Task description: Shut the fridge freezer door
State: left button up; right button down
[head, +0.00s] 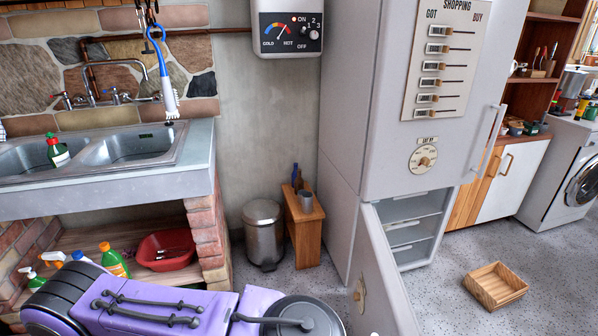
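The fridge freezer (345,130) is a tall pale grey cabinet right of the middle. Its upper door (390,165) is shut and carries a shopping list panel and a long vertical handle at the right. The lower freezer door (382,275) stands open, swung out from the left side towards me, with its lower part cut off by the picture's bottom edge. A small round fitting shows on its face. The freezer compartment (410,208) shows pale shelves or drawers inside. Neither of my grippers is in view; a purple arm link of mine shows at the bottom left.
A wooden tray (495,285) lies on the speckled floor right of the freezer. A metal bin (264,235) and a small wooden stand (303,225) are left of the fridge. A sink counter (110,180) fills the left. A washing machine (565,170) stands at the right.

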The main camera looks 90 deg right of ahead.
aim_at(384, 308)
jog(key=z, duration=3.4)
jog(key=i, duration=0.5)
jog(key=z, duration=1.35)
jog(key=k, duration=0.85)
jog(key=u, duration=0.2)
